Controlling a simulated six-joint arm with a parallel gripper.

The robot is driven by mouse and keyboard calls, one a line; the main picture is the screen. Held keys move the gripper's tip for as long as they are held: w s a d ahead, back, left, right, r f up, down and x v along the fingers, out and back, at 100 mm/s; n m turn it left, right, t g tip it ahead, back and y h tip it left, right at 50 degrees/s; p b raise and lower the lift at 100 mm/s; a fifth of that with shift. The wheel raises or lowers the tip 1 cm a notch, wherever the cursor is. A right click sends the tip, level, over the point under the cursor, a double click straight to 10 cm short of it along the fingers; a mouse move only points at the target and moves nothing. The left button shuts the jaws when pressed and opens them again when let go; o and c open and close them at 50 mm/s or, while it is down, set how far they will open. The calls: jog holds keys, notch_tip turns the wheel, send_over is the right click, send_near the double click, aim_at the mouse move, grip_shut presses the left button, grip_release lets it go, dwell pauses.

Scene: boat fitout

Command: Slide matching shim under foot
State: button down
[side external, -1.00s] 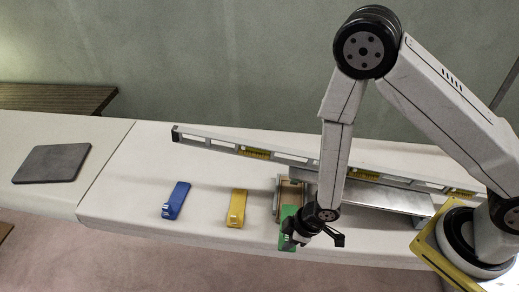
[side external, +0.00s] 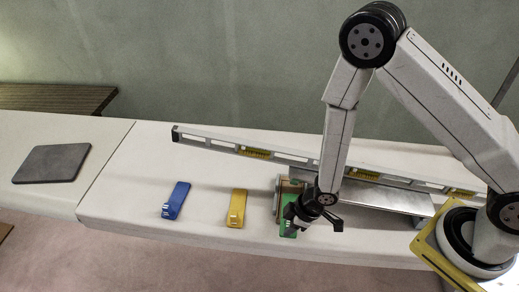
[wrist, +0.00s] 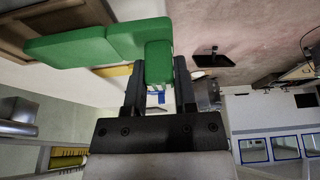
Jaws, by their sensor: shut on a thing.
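My gripper (side external: 297,220) is shut on the green shim (side external: 286,228), a stepped wedge with a raised grip block. The wrist view shows the fingers (wrist: 158,75) on either side of that block, with the green shim (wrist: 80,45) reaching out to the left. The shim's far end is at the brown wooden foot (side external: 278,194) at the left end of a metal beam (side external: 395,201). My gripper hides part of the contact, so I cannot tell how far under it the shim lies. A blue shim (side external: 175,201) and a yellow shim (side external: 236,208) lie apart to the left.
A long spirit level (side external: 225,147) lies diagonally behind the foot and beam. A dark grey plate (side external: 52,163) lies on the far left section of the white bench. The bench between plate and blue shim is clear. The bench's front edge is close to my gripper.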

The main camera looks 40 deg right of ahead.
jog(key=shift+w+d+f, duration=0.2)
jog(key=shift+w+d, duration=1.95)
jog(key=shift+w, duration=0.1)
jog(key=shift+c, duration=1.6)
grip_release()
jog(key=shift+d+r, duration=0.1)
jog(key=shift+r, duration=0.05)
jog(key=v, duration=0.7)
jog(key=shift+r, duration=0.25)
jog(key=shift+d, duration=0.1)
